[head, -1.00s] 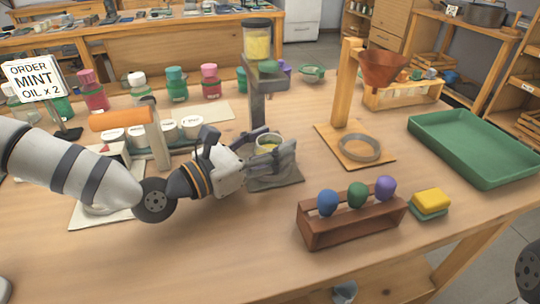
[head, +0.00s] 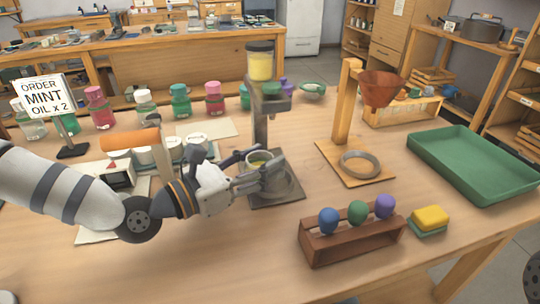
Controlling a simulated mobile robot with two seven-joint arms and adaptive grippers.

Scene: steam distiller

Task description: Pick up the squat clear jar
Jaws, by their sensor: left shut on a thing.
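The squat clear jar (head: 259,157) shows its open rim and some yellow-green content between the fingers of my left gripper (head: 262,174). The left gripper is shut on it from the left, and the fingers hide most of its side and its bottom. The jar is over the left part of the dark square base (head: 290,197) of the grey dispenser stand. I cannot tell whether a gap separates its bottom from that base. My right gripper is not in view.
The dispenser's column (head: 259,125) with a yellow-filled container (head: 260,63) rises just behind the jar. A wooden funnel stand (head: 352,105) is to the right. A rack with coloured knobs (head: 350,242) stands in front. Bare tabletop (head: 215,255) lies in front of my arm.

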